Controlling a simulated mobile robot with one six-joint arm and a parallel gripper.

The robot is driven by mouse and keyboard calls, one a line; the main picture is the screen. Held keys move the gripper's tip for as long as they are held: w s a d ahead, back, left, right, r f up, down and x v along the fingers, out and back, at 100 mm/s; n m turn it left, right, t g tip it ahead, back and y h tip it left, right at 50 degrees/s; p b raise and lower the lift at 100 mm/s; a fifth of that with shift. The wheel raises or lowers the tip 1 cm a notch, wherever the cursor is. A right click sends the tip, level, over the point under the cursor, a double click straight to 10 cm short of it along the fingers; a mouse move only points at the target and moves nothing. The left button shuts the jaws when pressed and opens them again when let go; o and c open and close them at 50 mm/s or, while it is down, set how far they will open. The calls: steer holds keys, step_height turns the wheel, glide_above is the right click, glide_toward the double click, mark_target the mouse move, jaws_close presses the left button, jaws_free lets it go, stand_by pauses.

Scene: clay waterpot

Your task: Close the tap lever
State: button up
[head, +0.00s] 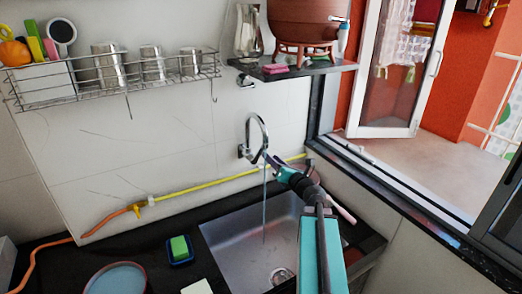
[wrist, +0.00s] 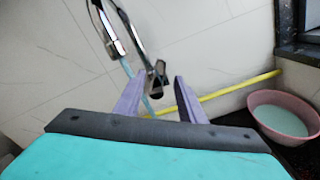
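The tap (head: 258,128) is a curved chrome spout on the tiled wall above the sink (head: 225,245). A thin stream of water (head: 264,205) runs from it into the sink. My gripper (head: 268,159) is close beside the tap in the head view, where its fingers are hard to make out. In the wrist view, my gripper (wrist: 161,76) is open, with two purple fingers apart. A dark chrome part, which looks like the tap lever (wrist: 156,78), shows between the fingertips; I cannot tell whether they touch it. The spout and bluish water are left of it.
A yellow hose (head: 210,181) runs along the wall behind the tap. A wire rack (head: 125,76) with steel cups hangs at upper left. A shelf (head: 300,68) bears a clay pot (head: 300,18). A pink bowl (wrist: 282,118) stands at right in the wrist view.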

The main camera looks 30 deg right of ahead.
mark_target(263, 149)
steer(key=shift+w+d+p, duration=0.15)
steer(key=shift+w+p, duration=0.5)
steer(key=shift+w, duration=1.55)
steer(key=shift+w+d+p, duration=0.15)
steer(key=shift+w+p, duration=0.45)
steer(key=shift+w, duration=1.55)
jaws_close()
steer(key=shift+d, duration=0.35)
steer(key=shift+a, duration=0.3)
